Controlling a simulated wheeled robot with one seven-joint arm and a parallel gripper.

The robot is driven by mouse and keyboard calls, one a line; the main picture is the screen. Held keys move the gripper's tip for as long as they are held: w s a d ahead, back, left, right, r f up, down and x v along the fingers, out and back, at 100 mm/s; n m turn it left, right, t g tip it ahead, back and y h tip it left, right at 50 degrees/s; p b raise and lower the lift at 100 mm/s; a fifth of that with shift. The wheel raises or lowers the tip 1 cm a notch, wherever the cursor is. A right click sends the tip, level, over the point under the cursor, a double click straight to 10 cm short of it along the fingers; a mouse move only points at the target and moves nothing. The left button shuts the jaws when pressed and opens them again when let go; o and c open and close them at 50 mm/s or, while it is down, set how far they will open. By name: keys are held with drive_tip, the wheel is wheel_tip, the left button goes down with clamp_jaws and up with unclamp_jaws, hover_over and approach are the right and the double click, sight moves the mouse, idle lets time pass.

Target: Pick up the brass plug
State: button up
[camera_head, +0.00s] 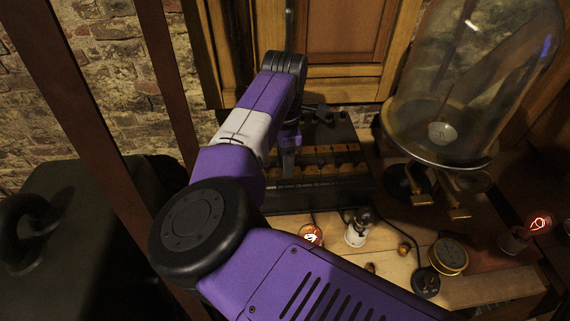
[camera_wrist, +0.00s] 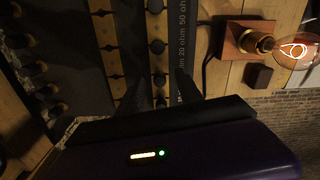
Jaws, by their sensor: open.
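A dark resistance box (camera_head: 345,190) stands at the back of the wooden table, with rows of brass blocks (camera_head: 325,170) along its top. In the wrist view a brass strip (camera_wrist: 157,25) with several dark round knobs or holes (camera_wrist: 157,46) runs beside white ohm lettering. More dark knobs line the left side. I cannot tell which one is the brass plug; no separate brass plug shows clearly. In the head view my gripper (camera_head: 288,162) is over the left part of the box, partly hidden by my arm.
A large glass bell jar (camera_head: 470,80) stands at the right on brass feet. In front are a white lamp holder (camera_head: 356,233), a round brass dial (camera_head: 449,256), glowing bulbs (camera_head: 540,224) and loose cables. A wooden-based bulb (camera_wrist: 245,40) is close right of my gripper.

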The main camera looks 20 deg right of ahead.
drive_tip(key=shift+f, duration=0.15)
clamp_jaws()
idle(0.4)
wheel_tip(320, 180, up, 20)
drive_tip(key=b, duration=0.3)
idle(0.4)
drive_tip(key=shift+s, duration=0.1)
